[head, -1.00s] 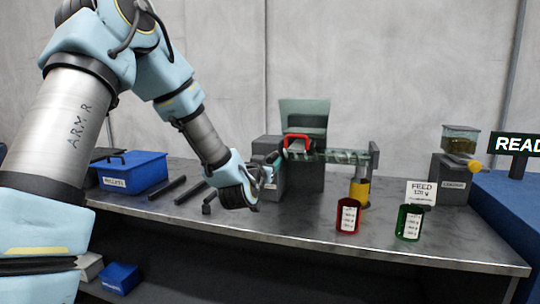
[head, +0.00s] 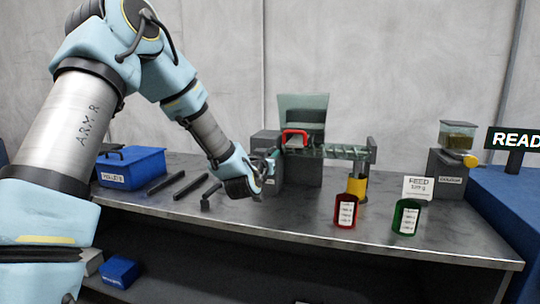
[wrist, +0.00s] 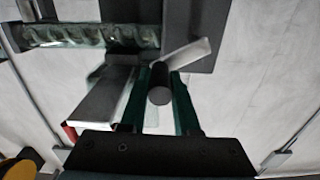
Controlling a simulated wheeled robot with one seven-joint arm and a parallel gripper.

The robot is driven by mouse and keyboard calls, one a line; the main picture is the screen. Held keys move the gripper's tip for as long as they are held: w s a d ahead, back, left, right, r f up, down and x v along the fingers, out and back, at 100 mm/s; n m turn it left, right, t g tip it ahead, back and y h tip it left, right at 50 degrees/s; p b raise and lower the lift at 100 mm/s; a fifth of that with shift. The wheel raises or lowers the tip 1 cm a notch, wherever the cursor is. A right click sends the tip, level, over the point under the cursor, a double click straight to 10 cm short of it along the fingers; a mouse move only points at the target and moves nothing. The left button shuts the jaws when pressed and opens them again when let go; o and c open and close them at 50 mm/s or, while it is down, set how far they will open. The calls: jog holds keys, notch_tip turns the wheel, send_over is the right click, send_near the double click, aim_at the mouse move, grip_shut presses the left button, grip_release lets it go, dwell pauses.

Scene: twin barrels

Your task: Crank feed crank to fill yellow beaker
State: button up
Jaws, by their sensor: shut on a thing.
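My gripper (head: 269,167) is at the left end of the feed machine. In the wrist view its green fingers (wrist: 159,103) are shut on the dark round grip of the feed crank (wrist: 159,84). A pale crank arm (wrist: 187,58) runs off behind this grip. The machine has a clear hopper (head: 303,106) and a clear feed tube with a screw (head: 335,152). The yellow beaker (head: 357,187) stands upright below the tube's right end. How full it is I cannot tell. A small sign (head: 417,188) reads FEED with a gram figure too small to read surely.
A blue bin (head: 131,168) and dark bars (head: 165,185) lie left on the bench. A second dispenser (head: 447,165) stands right. The front bench edge (head: 300,241) is clear.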

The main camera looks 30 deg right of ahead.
grip_shut()
dwell(0.8)
